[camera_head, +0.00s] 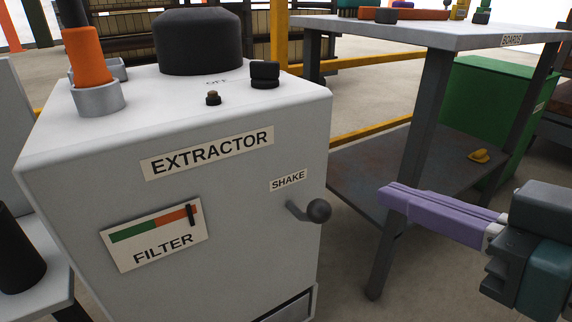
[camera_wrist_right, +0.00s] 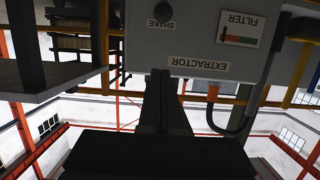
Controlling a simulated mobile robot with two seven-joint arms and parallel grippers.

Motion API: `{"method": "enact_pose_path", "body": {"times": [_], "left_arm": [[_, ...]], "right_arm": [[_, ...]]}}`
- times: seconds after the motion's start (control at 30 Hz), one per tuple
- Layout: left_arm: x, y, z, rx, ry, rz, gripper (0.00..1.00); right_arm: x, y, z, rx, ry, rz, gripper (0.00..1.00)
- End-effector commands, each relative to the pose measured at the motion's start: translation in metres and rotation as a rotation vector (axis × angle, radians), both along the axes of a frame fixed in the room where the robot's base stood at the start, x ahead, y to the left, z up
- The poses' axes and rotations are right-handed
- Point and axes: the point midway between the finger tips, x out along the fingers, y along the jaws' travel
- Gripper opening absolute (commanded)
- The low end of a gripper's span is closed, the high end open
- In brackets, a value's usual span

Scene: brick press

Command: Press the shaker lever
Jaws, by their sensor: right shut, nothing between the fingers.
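The shaker lever (camera_head: 310,210) is a short grey arm with a dark ball knob. It sticks out of the front of the white extractor (camera_head: 240,215), just below the SHAKE label (camera_head: 289,180). In the right wrist view, which is upside down, the knob (camera_wrist_right: 164,10) is at the top edge. My right gripper (camera_head: 385,196) has long purple fingers, shut and empty. In the head view its tips are to the right of the knob, with a clear gap. The wrist view shows the fingertips (camera_wrist_right: 160,76) together, pointing toward the extractor. My left gripper is not in view.
A grey table marked BOARDS (camera_head: 470,38) stands behind my right gripper, its leg and lower shelf close by. A green bin (camera_head: 495,100) is beyond it. The extractor's top carries a black dome (camera_head: 198,42), an orange hose fitting (camera_head: 88,55) and small knobs. A FILTER gauge (camera_head: 155,235) is on its front.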

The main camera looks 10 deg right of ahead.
Motion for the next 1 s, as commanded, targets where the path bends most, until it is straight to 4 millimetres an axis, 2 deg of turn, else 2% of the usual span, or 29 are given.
{"method": "enact_pose_path", "body": {"times": [0.17, 0.6, 0.7, 0.8, 1.0], "left_arm": [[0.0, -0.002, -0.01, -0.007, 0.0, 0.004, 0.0], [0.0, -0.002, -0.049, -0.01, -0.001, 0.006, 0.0], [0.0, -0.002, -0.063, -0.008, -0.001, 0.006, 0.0], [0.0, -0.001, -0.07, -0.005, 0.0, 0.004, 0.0], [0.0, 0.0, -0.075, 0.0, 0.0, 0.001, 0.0]], "right_arm": [[0.016, 0.005, -0.006, 0.001, -0.005, -0.001, 0.0], [0.092, 0.034, -0.028, 0.003, -0.004, 0.001, 0.0], [0.09, 0.033, -0.049, 0.0, 0.002, 0.0, 0.0], [0.09, 0.033, -0.058, -0.001, 0.002, 0.0, 0.0], [0.09, 0.033, -0.065, -0.001, 0.0, 0.0, 0.0]]}}
